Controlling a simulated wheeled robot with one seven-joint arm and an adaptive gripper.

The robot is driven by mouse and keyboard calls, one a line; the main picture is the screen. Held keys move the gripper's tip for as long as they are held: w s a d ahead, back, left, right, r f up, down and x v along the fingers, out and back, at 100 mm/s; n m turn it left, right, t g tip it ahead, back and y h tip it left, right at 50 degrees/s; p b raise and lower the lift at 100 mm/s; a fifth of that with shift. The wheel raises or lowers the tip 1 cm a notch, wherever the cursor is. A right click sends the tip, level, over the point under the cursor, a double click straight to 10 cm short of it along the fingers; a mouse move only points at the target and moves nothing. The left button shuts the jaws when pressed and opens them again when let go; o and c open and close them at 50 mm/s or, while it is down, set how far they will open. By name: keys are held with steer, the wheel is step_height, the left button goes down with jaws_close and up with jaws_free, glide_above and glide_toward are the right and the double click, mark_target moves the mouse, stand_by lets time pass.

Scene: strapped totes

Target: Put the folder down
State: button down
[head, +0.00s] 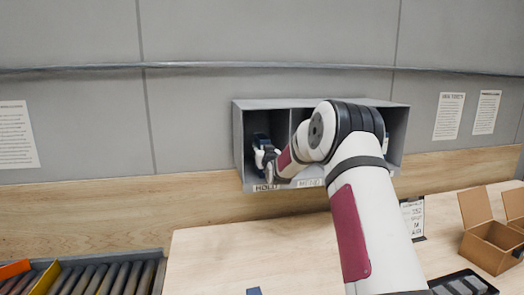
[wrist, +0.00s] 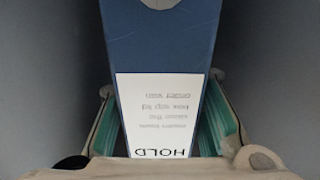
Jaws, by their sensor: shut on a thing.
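The blue folder (wrist: 160,45) fills the middle of the wrist view, with a white label reading HOLD upside down. My gripper (wrist: 161,92) is shut on it, one finger with a green pad on each side. In the head view my gripper (head: 264,160) is at the left compartment of the grey wall shelf (head: 320,103), above a tag reading HOLD (head: 265,188). The folder (head: 261,138) shows there as a small dark blue patch, upright inside the compartment. Whether its lower edge touches the compartment floor is hidden.
Grey compartment walls stand close on both sides in the wrist view. My arm covers much of the shelf's other compartments. Below are a wooden table (head: 230,250), an open cardboard box (head: 490,245), a black tray (head: 465,283), and a roller conveyor (head: 105,275).

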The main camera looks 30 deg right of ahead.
steer(key=c, duration=1.1)
jaws_free()
